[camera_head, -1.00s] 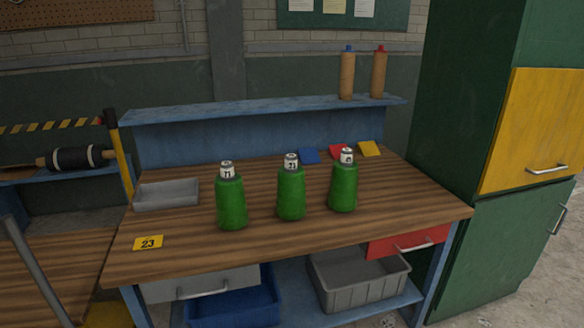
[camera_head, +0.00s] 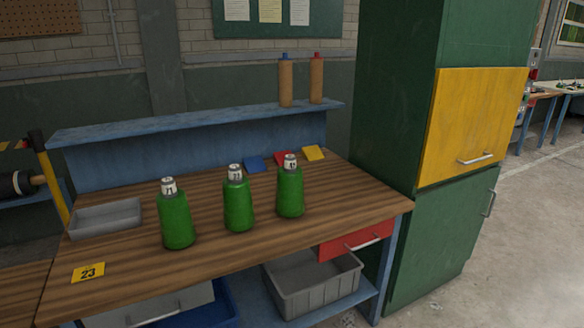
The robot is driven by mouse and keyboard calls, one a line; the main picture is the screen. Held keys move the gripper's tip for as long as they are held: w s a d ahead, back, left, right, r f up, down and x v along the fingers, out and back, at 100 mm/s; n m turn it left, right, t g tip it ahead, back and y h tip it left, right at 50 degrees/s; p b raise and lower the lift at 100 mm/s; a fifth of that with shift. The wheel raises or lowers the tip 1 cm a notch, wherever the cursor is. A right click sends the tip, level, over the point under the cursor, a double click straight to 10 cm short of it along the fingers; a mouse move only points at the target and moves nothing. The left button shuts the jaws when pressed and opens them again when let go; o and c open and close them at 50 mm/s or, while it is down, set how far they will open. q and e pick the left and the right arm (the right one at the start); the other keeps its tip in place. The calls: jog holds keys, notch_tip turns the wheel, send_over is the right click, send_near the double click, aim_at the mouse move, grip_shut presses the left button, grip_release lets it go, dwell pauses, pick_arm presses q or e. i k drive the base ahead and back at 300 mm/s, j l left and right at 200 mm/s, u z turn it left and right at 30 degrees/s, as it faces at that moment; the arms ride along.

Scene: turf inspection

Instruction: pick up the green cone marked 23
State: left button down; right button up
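The top marks are small; the left one looks like 21 or 71, the middle one may be 23, and the right one I cannot read surely. A yellow card marked 23 (camera_head: 88,272) lies flat at the bench's front left. Neither of my grippers is in view.
A grey tray (camera_head: 105,219) sits at the bench's left. Blue, red and yellow cards lie behind the cones. Two brown bottles stand on the blue shelf (camera_head: 200,127). A grey bin (camera_head: 312,283) is below.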

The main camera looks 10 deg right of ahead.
aim_at(238, 214)
jog(key=i+j+z, duration=0.1)
jog(key=i+j, duration=0.15)
jog(key=i+j+z, duration=0.15)
jog(key=j, duration=0.3)
jog(key=i+j+z, duration=0.1)
jog(key=i+j, duration=0.25)
jog(key=i+j+z, duration=0.15)
jog(key=j, duration=0.3)
jog(key=i, duration=0.05)
